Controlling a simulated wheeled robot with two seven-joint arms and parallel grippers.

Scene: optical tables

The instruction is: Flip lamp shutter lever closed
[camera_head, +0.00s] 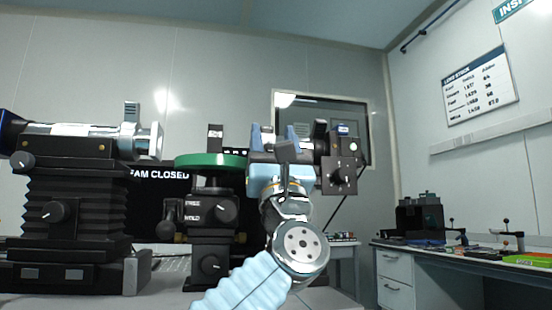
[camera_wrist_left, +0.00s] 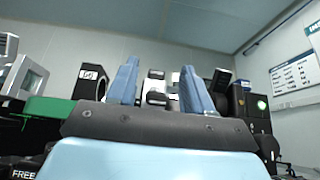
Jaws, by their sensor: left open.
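My left gripper (camera_head: 273,140) is raised at the middle of the head view, its two blue fingers apart and pointing away from me. In the left wrist view its fingers (camera_wrist_left: 158,80) stand apart, with a small dark and silver part (camera_wrist_left: 156,90) visible beyond the gap; I cannot tell how far off it is. A black lamp-like housing (camera_head: 342,174) with a knob is just right of the gripper. A dark upright lever-like tab (camera_head: 320,128) rises from its top; it also shows right of the fingers in the wrist view (camera_wrist_left: 221,79). The gripper hides the housing's left part.
A green disc on a black mount (camera_head: 210,160) stands close left of the gripper. A large black bellows stand (camera_head: 75,205) carries a silver barrel (camera_head: 85,130) at far left. A dark screen (camera_head: 150,205) reading "...EAM CLOSED" is behind. A side bench (camera_head: 395,268) is at right.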

